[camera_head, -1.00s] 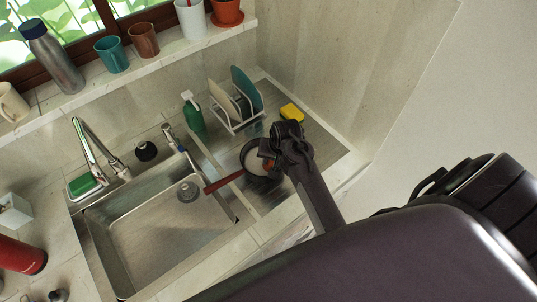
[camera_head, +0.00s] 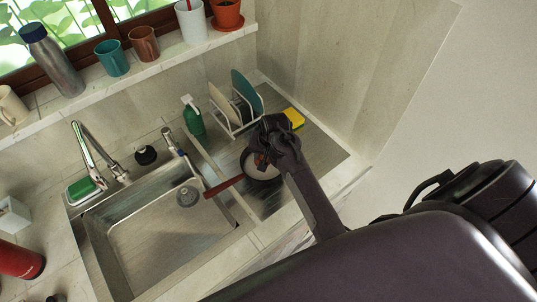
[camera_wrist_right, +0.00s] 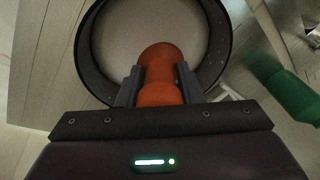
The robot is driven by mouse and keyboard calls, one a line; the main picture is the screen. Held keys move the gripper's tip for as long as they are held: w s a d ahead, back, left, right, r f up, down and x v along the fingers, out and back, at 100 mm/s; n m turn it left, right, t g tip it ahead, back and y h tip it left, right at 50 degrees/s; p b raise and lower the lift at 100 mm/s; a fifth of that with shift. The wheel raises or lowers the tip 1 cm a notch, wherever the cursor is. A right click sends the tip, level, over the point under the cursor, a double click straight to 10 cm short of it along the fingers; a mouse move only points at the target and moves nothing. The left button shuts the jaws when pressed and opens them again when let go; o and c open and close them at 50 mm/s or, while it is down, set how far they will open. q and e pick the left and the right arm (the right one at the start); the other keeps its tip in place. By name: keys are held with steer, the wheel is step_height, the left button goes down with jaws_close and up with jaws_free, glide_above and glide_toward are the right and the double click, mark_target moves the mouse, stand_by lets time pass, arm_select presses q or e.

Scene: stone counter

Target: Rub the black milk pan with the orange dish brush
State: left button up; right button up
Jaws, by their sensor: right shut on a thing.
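The black milk pan (camera_head: 264,179) sits on the metal drainboard right of the sink, its reddish-brown handle (camera_head: 224,185) pointing left over the sink's edge. Its round black rim and pale inside also show in the right wrist view (camera_wrist_right: 92,76). My right gripper (camera_head: 262,154) is over the pan, shut on the orange dish brush (camera_wrist_right: 160,88). In the wrist view the orange brush lies between the two fingers and extends over the pan's inside. The brush's far end is hidden, so I cannot tell whether it touches the pan. My left gripper is out of view.
A dish rack (camera_head: 236,117) with plates and a green bottle (camera_head: 194,120) stand behind the pan. A yellow sponge (camera_head: 294,117) lies behind my right gripper. The sink (camera_head: 165,240) with its faucet (camera_head: 92,155) is to the left. Mugs line the ledge above.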

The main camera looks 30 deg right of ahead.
steer(key=shift+s+a+f, duration=0.1)
steer(key=shift+s+a, duration=0.1)
steer(key=shift+a, duration=0.35)
steer(key=shift+s+a, duration=0.2)
steer(key=shift+a, duration=0.35)
steer(key=shift+s+a, duration=0.25)
steer(key=shift+s, duration=0.25)
steer(key=shift+s+a, duration=0.2)
steer(key=shift+s, duration=0.3)
steer(key=shift+s+d, duration=0.15)
steer(key=shift+s, duration=0.15)
steer(key=shift+s+d, duration=0.7)
steer(key=shift+w+d, duration=0.25)
steer(key=shift+d, duration=0.95)
steer(key=shift+w+d, duration=0.25)
steer(key=shift+w, duration=0.35)
steer(key=shift+w+d, duration=0.2)
steer(key=shift+w, duration=0.35)
steer(key=shift+s+a+r, duration=0.1)
steer(key=shift+a+r, duration=0.1)
steer(key=shift+a, duration=0.45)
steer(key=shift+s+a+r, duration=0.1)
steer(key=shift+a+r, duration=0.05)
steer(key=shift+a, duration=0.45)
